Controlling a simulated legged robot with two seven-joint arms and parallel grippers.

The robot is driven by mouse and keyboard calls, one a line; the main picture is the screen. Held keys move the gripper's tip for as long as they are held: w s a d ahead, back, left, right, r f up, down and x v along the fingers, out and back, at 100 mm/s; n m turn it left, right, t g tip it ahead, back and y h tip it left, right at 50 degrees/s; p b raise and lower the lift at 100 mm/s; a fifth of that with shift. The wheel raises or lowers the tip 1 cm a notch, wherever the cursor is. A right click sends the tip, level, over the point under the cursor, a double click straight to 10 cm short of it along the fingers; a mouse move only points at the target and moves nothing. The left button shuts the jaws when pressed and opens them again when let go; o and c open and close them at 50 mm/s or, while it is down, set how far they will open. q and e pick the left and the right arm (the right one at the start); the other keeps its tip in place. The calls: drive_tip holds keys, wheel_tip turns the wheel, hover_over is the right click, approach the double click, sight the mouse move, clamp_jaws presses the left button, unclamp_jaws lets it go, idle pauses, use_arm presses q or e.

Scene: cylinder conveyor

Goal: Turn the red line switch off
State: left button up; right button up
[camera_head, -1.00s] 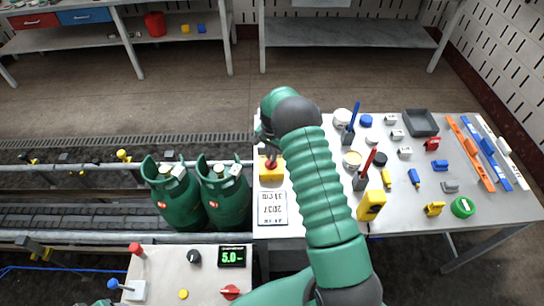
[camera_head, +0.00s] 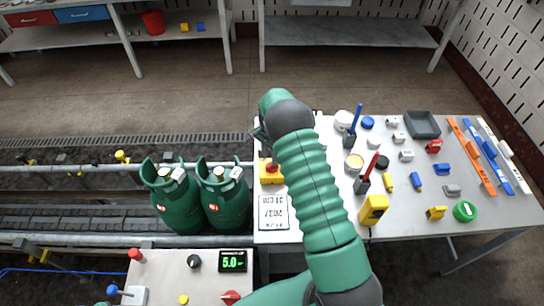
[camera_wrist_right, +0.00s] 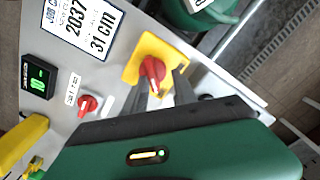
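A red rotary knob (camera_wrist_right: 152,72) sits on a yellow plate (camera_wrist_right: 139,53). In the head view the yellow plate (camera_head: 268,179) is at the left edge of the table, with the red knob (camera_head: 272,168) partly visible. My right gripper (camera_wrist_right: 161,84) is over it, with its two dark fingers apart and the knob between them in the wrist picture. Whether they touch the knob cannot be told. The right arm covers most of the hand in the head view. A second, smaller red knob (camera_wrist_right: 87,105) is on the panel beside the green display (camera_wrist_right: 38,78). My left gripper is not in view.
A white label card (camera_head: 273,212) lies near the yellow plate. Two green cylinders (camera_head: 178,204) (camera_head: 226,204) stand on the conveyor to the left. The control panel (camera_head: 205,283) is in front. Tools and small parts crowd the table (camera_head: 405,236) right of my arm.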

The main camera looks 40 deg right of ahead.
drive_tip(key=shift+d+r, duration=0.2)
drive_tip(key=shift+r, duration=0.25)
drive_tip(key=r+p, duration=0.2)
drive_tip(key=r, duration=0.1)
drive_tip(key=r+p, duration=0.1)
drive_tip(key=shift+s+d+r, duration=0.1)
drive_tip(key=shift+s+r, duration=0.1)
drive_tip(key=shift+s, duration=0.05)
wheel_tip(320, 180, up, 13)
drive_tip(key=p, duration=0.9)
drive_tip(key=shift+w+d, duration=0.1)
drive_tip(key=shift+f, duration=0.1)
